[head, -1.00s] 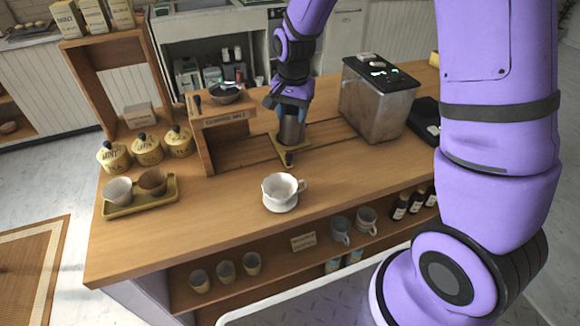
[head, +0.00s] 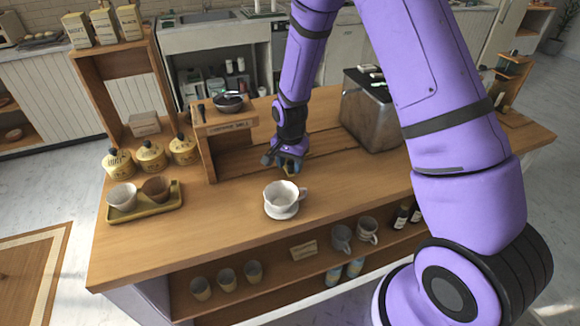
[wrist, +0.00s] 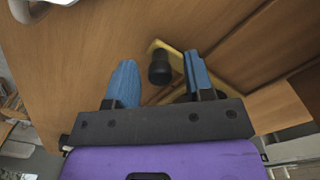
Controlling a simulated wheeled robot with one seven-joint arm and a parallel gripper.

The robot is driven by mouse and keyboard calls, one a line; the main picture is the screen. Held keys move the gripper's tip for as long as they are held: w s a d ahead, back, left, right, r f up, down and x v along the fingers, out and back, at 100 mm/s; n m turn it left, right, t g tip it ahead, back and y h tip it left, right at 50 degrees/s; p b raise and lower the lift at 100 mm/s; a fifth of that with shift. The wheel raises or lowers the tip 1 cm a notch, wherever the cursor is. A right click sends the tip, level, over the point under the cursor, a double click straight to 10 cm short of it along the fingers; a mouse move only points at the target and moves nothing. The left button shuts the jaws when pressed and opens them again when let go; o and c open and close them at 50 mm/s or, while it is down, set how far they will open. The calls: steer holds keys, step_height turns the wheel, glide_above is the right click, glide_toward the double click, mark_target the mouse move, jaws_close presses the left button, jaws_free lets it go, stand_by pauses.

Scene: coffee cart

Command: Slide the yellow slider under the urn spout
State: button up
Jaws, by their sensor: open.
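The yellow slider (wrist: 172,53) lies on the wooden counter with a black knob (wrist: 159,71) standing on it. In the wrist view the knob shows between my gripper's (wrist: 158,63) two blue fingers, which are apart; I cannot tell whether either touches it. In the head view my gripper (head: 286,160) is low over the counter and hides most of the slider, leaving a small yellow bit (head: 290,172). A box-shaped metal appliance with a black top (head: 372,112), perhaps the urn, stands to the right. No spout can be made out.
A white cup on a saucer (head: 282,198) stands just in front of my gripper. A wooden stand with a sign (head: 212,140) is close on the left. A yellow tray with two cups (head: 145,212) and several canisters (head: 150,157) are farther left. The front-right counter is clear.

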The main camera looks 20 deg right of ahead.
steer(key=shift+f, duration=0.65)
steer(key=shift+c, duration=0.5)
jaws_close()
steer(key=d, duration=1.8)
steer(key=shift+d, duration=0.25)
steer(key=shift+o, duration=0.2)
jaws_free()
steer(key=shift+d, duration=0.2)
steer(key=shift+o, duration=0.3)
steer(key=shift+a, duration=0.1)
steer(key=shift+r, duration=0.1)
